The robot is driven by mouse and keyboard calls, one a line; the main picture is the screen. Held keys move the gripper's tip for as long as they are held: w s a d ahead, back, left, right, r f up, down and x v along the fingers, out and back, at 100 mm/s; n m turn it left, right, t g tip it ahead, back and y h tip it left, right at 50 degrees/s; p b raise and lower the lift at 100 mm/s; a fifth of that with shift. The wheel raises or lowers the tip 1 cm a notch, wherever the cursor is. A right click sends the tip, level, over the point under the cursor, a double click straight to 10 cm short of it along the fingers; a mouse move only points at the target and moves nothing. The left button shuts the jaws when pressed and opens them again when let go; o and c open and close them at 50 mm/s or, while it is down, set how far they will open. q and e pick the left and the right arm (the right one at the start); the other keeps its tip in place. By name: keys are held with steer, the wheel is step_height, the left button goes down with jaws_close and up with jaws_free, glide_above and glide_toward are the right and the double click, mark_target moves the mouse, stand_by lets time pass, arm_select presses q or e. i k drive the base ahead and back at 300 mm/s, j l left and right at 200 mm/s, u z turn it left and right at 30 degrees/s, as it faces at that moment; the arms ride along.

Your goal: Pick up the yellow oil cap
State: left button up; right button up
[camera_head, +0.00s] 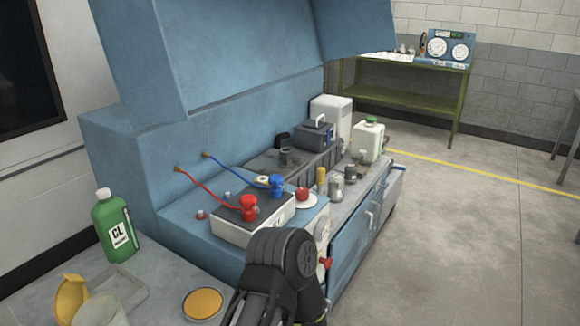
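A flat round yellow disc (203,303) with a grey rim lies on the grey counter at the bottom left. A curved yellow piece (70,299) stands at the lower left corner, beside a pale clear container (100,311) that the picture edge cuts off. I cannot tell for sure which of these is the yellow oil cap. A black link of one of my arms fills the bottom middle, to the right of the disc. No gripper fingers show, and nothing is seen holding either yellow thing.
A green bottle (117,229) with a white cap stands behind a clear shallow tray (125,287). A white box (240,226) with red and blue knobs sits on the blue workbench. Jars, a white jug (368,143) and other items crowd the bench. Open floor lies at the right.

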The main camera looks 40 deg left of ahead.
mark_target(263, 179)
steer(key=i, duration=4)
steer(key=u, duration=4.9)
